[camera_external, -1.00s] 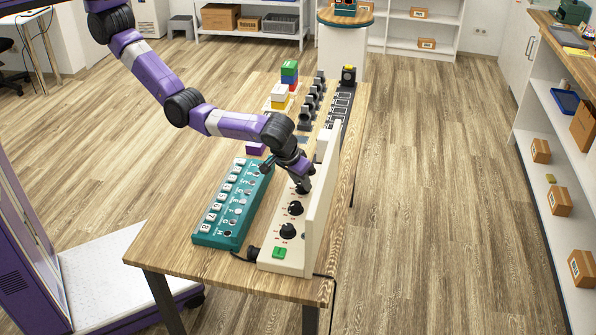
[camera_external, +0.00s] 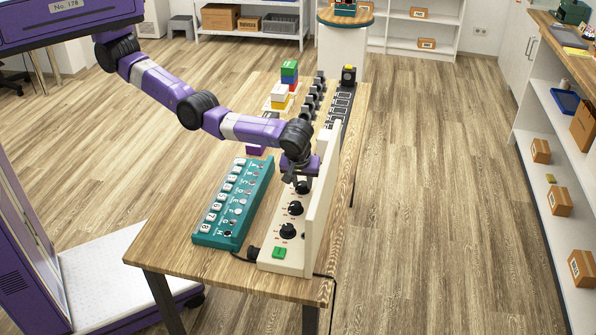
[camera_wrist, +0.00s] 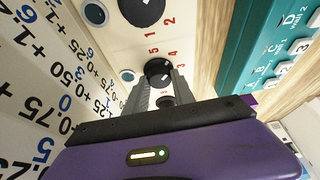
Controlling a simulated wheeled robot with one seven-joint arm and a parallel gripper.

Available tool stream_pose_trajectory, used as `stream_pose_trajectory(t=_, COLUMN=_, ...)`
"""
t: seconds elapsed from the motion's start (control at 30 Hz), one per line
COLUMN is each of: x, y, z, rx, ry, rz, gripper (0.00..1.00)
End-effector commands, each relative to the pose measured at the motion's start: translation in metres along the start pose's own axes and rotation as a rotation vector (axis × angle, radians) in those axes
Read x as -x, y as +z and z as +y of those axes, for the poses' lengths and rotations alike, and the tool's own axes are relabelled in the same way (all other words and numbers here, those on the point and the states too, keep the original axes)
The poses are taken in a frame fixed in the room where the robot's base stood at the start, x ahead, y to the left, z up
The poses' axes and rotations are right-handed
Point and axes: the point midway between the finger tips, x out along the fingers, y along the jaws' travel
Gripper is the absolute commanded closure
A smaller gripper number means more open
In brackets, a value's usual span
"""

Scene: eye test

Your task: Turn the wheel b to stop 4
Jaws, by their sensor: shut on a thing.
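The cream panel (camera_external: 268,262) stands on the wooden table and bears a row of black wheels. Two wheels, the front one (camera_external: 288,231) and the one behind it (camera_external: 295,208), show clear of my gripper. My gripper (camera_external: 301,184) points down at a wheel farther back. In the wrist view my gripper's fingers (camera_wrist: 163,88) are shut on a black wheel (camera_wrist: 159,70) with a white mark, and red stop numbers are printed around it. Another black wheel (camera_wrist: 142,9) is at the top of that view. I cannot read the wheels' letters.
A teal panel (camera_external: 233,237) with numbered white keys lies left of the cream panel. A tall cream board (camera_external: 318,215) rises along the cream panel's right side. A green button (camera_external: 279,253) is at its front end. Coloured blocks (camera_external: 289,72) stand farther back.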

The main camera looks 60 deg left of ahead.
Motion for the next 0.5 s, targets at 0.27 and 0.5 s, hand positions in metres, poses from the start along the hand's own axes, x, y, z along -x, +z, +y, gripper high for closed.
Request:
stream_pose_trajectory(t=0.27, x=-0.0003, y=0.0006, z=-0.0005, rx=0.002, ry=-0.003, rz=-0.002, gripper=1.00)
stream_pose_trajectory(t=0.5, x=-0.0002, y=0.0006, z=-0.0004, rx=0.001, ry=-0.002, rz=-0.001, gripper=0.48)
